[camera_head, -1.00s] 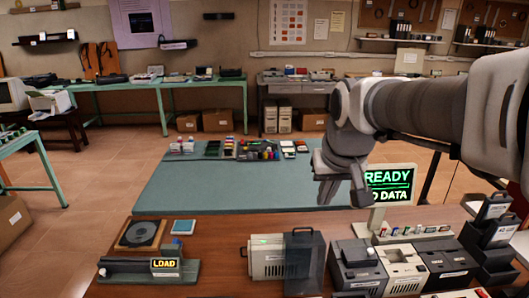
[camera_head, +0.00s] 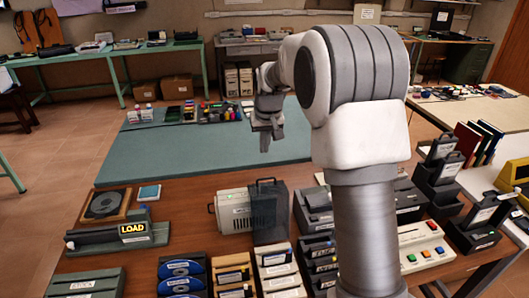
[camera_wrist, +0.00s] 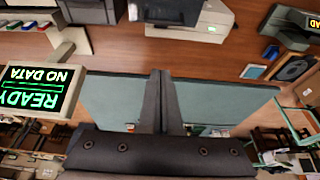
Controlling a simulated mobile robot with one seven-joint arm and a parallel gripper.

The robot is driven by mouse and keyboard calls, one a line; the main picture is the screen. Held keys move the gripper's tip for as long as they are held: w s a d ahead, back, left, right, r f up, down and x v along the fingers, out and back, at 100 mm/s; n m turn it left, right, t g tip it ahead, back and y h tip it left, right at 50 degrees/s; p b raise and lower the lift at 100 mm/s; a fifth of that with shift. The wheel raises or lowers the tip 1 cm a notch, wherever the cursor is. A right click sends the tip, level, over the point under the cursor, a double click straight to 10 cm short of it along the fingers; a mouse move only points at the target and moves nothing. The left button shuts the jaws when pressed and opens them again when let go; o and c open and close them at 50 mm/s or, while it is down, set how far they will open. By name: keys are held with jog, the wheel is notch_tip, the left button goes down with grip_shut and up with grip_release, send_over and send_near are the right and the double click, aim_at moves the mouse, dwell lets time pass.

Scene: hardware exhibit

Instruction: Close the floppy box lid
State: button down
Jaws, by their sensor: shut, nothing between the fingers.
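A beige box (camera_head: 232,212) with a green label stands on the brown table in the head view, and I take it for the floppy box. A smoky, see-through dark panel (camera_head: 268,212), which looks like its lid, stands upright at its right side. In the wrist view the beige box (camera_wrist: 212,24) is at the top, with the dark panel (camera_wrist: 172,10) beside it. My gripper (camera_head: 265,142) is beyond the box, above the teal mat. Its fingers (camera_wrist: 161,76) are together and empty in the wrist view, apart from the box.
A READY NO DATA screen (camera_wrist: 40,88) stands left in the wrist view. Dark cases (camera_head: 313,210) stand right of the panel, and a LOAD unit (camera_head: 120,236) stands left of the box. Rows of floppy holders (camera_head: 235,275) fill the front. The teal mat (camera_head: 190,155) has free room.

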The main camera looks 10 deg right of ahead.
aim_at(266, 183)
jog(key=shift+s+f+p, duration=0.2)
jog(key=shift+s+f, duration=0.05)
jog(key=shift+f, duration=1.05)
jog(key=shift+s+f+p, duration=0.25)
jog(key=shift+f, duration=1.05)
jog(key=shift+s+f+p, duration=0.2)
jog(key=shift+s+f, duration=0.05)
jog(key=shift+f, duration=1.05)
jog(key=shift+s+b, duration=0.15)
jog(key=shift+b, duration=0.2)
jog(key=shift+s+r+t+b, duration=0.15)
jog(key=shift+s+t+b, duration=0.15)
jog(key=shift+s+b, duration=0.1)
